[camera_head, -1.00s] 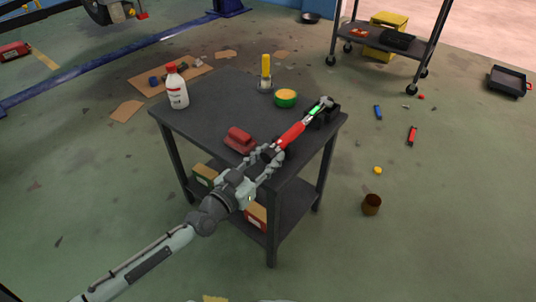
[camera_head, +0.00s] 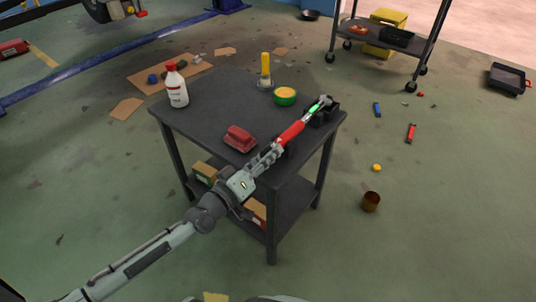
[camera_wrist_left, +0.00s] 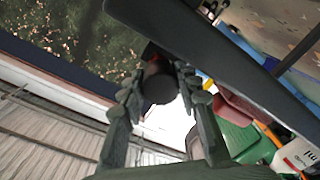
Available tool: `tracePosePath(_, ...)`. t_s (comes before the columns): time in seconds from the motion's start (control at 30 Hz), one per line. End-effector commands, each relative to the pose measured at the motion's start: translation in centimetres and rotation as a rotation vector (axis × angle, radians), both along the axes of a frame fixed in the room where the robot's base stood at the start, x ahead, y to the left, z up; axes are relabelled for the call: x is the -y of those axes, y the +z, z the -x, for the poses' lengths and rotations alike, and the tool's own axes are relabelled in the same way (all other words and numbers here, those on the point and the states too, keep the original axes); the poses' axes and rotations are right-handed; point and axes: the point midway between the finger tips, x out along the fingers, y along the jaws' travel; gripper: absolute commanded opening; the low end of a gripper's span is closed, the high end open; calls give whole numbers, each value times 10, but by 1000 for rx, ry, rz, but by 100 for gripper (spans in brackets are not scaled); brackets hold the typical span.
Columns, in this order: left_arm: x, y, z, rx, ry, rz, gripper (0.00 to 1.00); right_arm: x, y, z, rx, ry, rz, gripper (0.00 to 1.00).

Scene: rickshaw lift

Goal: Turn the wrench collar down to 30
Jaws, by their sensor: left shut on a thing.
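The wrench (camera_head: 291,134) has a red handle and a lit green strip. It lies across the right side of the dark table top, its head end in a black holder (camera_head: 323,117). My left gripper (camera_head: 273,153) is shut on the near, dark end of the wrench, at the table's front edge. In the left wrist view a dark round end, the wrench's collar end (camera_wrist_left: 159,84), sits between the two fingers. The collar's scale cannot be read. My right gripper is not in view.
On the table (camera_head: 215,105) stand a red-capped white bottle (camera_head: 177,88), a yellow-handled tool (camera_head: 266,72), a green-and-yellow tin (camera_head: 285,96) and a red block-like object (camera_head: 239,138) close to my left gripper. A brown cup (camera_head: 371,201) stands on the floor at right.

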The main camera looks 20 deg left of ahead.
Motion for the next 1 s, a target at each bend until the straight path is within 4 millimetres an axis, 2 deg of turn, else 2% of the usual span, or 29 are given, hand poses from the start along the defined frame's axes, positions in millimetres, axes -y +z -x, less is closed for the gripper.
tracePosePath(0.57,0,0,0,-13,-1,34,3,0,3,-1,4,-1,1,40)
tracePosePath(0.6,0,0,0,-13,-1,34,33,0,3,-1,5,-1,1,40)
tracePosePath(0.7,0,0,0,-13,-1,34,45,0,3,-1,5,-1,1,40)
tracePosePath(0.77,0,0,0,-12,-1,33,53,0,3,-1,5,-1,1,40)
tracePosePath(1.0,0,0,0,-12,-1,33,54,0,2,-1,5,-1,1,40)
